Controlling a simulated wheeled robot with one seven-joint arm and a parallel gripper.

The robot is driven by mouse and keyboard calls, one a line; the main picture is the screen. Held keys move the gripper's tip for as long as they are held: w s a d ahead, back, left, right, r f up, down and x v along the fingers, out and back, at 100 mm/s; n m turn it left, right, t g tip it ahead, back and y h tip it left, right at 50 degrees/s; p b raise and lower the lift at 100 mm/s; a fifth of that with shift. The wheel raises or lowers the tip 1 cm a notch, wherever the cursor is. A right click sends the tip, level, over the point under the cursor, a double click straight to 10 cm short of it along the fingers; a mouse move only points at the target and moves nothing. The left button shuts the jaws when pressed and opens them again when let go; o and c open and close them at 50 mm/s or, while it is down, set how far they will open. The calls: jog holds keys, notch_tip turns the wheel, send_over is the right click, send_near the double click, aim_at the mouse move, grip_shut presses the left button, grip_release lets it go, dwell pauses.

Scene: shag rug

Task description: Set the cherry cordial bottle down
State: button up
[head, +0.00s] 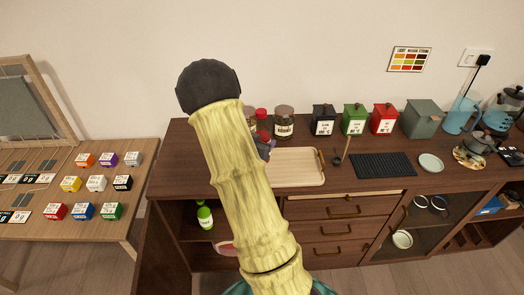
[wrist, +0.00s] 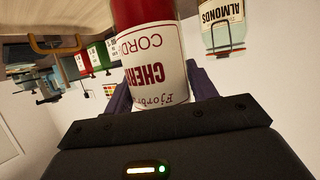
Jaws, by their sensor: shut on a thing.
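The cherry cordial bottle (wrist: 155,62), with a white label, red lettering and a red part, fills the middle of the wrist view. My gripper (wrist: 163,88) is shut on it, with a dark finger on each side. In the head view my arm hides most of this spot. Only a little of my dark gripper (head: 266,147) and some red show beside the arm, near the left end of the cream tray. Whether the bottle's base touches anything is hidden.
The cream tray (head: 300,184) looks empty on the dark wooden sideboard. A lidded jar (head: 284,123) stands behind it; the wrist view shows an almonds jar (wrist: 222,28). Black, green and red canisters (head: 383,119) stand to the right. A black ribbed mat (head: 383,165) lies clear.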

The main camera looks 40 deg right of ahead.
notch_tip(320, 180, down, 4)
jog(key=shift+w+r, duration=0.1)
jog(key=shift+w, duration=0.1)
jog(key=shift+s+d+f, duration=0.2)
jog(key=shift+f, duration=0.1)
jog(key=o, duration=1.5)
jog(key=shift+a, duration=0.25)
jog(key=shift+r, duration=0.1)
jog(key=b+v, duration=0.1)
jog(key=v, duration=1.1)
jog(key=shift+b, duration=0.3)
